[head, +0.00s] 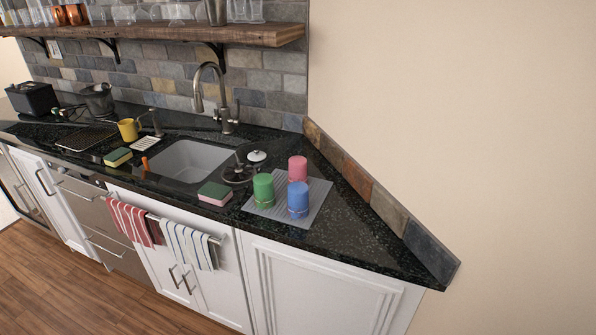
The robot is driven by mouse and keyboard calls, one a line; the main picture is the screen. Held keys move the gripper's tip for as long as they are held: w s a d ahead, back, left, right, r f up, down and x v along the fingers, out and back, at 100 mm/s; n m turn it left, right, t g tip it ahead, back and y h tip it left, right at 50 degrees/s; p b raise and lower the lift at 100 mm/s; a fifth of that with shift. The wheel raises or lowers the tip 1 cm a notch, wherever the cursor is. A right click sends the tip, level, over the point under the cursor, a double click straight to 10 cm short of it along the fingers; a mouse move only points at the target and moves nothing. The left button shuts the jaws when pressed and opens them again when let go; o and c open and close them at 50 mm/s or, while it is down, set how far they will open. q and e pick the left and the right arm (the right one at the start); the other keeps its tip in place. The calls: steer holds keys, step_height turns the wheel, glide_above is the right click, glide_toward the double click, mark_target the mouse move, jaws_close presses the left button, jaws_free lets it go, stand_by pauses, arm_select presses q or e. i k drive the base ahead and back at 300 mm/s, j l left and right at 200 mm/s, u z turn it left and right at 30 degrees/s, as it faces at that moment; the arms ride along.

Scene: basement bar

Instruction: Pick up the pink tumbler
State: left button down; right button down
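The pink tumbler (298,169) stands upright on a grey ribbed mat (318,196) on the dark counter, right of the sink. A green tumbler (263,191) stands in front of it to the left. A blue tumbler (298,200) stands directly in front of it and hides its lower part. Neither of my grippers shows in the head view.
The sink (190,160) with a tall faucet (222,95) lies to the left. A sponge (215,193) and a dark round rack (238,173) are near the mat. The counter (360,240) is clear to the right, ending at a slate-edged wall. Glasses stand on the shelf (180,34) above.

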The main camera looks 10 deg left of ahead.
mark_target(297, 169)
steer(key=i+j+z, duration=0.25)
steer(key=i+j, duration=0.15)
steer(key=i+j+z, duration=0.25)
steer(key=j, duration=0.25)
steer(key=i, duration=0.1)
